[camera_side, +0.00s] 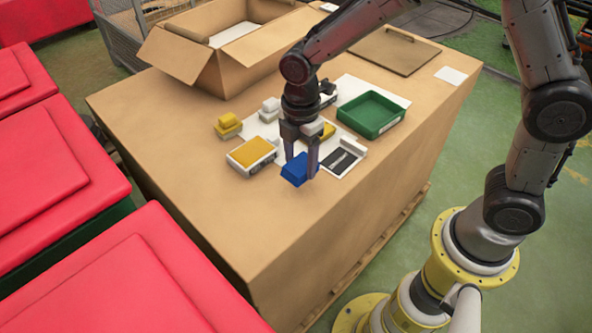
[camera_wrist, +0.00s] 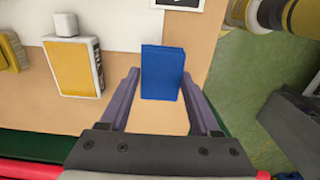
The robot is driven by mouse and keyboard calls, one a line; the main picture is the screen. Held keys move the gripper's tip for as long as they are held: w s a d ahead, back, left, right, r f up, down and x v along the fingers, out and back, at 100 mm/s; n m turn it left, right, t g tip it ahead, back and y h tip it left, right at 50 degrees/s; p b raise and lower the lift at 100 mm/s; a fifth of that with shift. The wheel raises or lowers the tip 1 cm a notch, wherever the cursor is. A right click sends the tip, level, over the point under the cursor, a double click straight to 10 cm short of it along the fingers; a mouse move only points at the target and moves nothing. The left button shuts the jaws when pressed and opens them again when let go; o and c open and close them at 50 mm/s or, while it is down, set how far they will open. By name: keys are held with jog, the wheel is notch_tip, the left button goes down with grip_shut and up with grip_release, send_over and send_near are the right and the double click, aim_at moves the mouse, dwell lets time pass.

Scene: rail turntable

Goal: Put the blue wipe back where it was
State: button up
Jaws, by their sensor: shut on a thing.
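The blue wipe (camera_side: 298,168) is a small blue block. My gripper (camera_side: 302,165) is shut on it near the front edge of the cardboard-topped table. In the wrist view the blue wipe (camera_wrist: 162,73) sits between the two fingers of my gripper (camera_wrist: 163,85). I cannot tell whether it touches the surface below. A white box with a yellow top (camera_side: 251,156) lies to its left, and it also shows in the wrist view (camera_wrist: 73,68). A white-framed piece with a dark panel (camera_side: 343,160) lies to the right of the wipe.
A green tray (camera_side: 371,113) stands behind on the right. A yellow block (camera_side: 227,126) and a white block (camera_side: 270,108) stand at the left of a white sheet. An open carton (camera_side: 215,62) is at the back. Bare tabletop (camera_side: 180,140) lies at the left.

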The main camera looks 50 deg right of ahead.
aim_at(296, 172)
jog(key=shift+w+a+f, duration=0.1)
jog(key=shift+w+f, duration=0.2)
jog(key=shift+f, duration=0.1)
jog(key=shift+w+f, duration=0.15)
jog(key=shift+f, duration=1.55)
jog(key=shift+f, duration=0.15)
jog(key=o, duration=1.2)
